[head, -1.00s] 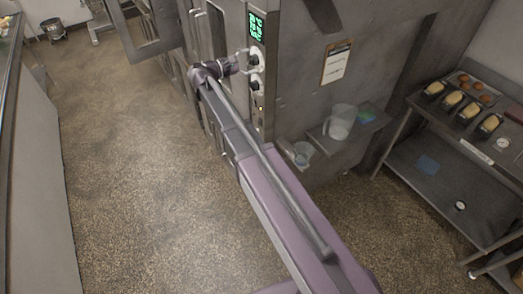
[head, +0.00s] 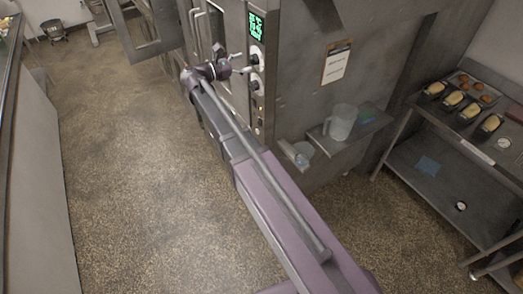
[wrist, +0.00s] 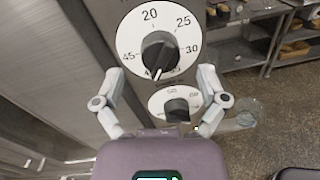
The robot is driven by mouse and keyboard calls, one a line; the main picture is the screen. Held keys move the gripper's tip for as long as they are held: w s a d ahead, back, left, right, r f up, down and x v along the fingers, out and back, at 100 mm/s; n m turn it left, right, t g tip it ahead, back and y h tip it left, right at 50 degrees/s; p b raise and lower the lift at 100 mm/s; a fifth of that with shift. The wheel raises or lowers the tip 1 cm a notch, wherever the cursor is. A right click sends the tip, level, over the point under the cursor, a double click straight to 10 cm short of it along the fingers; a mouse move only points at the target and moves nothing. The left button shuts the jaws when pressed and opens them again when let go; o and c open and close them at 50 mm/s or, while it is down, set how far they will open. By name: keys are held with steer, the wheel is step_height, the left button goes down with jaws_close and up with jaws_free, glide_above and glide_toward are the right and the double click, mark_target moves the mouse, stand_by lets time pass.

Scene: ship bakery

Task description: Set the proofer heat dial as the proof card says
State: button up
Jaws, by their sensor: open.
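The control panel has an upper dial (head: 254,60) and a lower dial (head: 255,84). In the wrist view the upper dial (wrist: 158,45) has a white face reading 20, 25 and 30, and a black knob. A white mark at the knob's lower end points almost straight down; the numbers there are partly hidden. In the head view my gripper (head: 237,62) is just left of the panel. The proof card (head: 337,64) hangs on the side wall, too small to read.
A green display (head: 256,26) is above the dials, unreadable. A small shelf with a clear jug (head: 341,122) juts out at the right. A steel table with loaf tins (head: 453,99) stands farther right. The floor (head: 140,170) at left is clear.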

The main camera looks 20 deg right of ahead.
steer(key=v, duration=1.1)
steer(key=s+d+f+m+g+y+b, duration=0.1)
steer(key=s+d+f+m+y+b, duration=0.2)
steer(key=f, duration=0.6)
steer(key=s+d+f+m+g+y+b, duration=0.1)
steer(key=s+d+f+m+y+b, duration=0.2)
steer(key=f, duration=0.6)
steer(key=s+d+f+m+g+y+b, duration=0.1)
steer(key=s+d+f+m+y+b, duration=0.3)
steer(key=f, duration=0.6)
steer(key=shift+s+d+g+b, duration=0.3)
steer(key=shift+s+d+b, duration=1.15)
steer(key=shift+s, duration=0.75)
steer(key=shift+a, duration=0.15)
steer(key=s+a+f+m+y+b, duration=0.1)
steer(key=s+f+m+y+b, duration=0.3)
steer(key=s+f+m+y, duration=0.3)
steer(key=s+f+m, duration=0.1)
steer(key=s, duration=0.2)
steer(key=shift+s+y+b, duration=0.2)
steer(key=shift+y+b, duration=0.1)
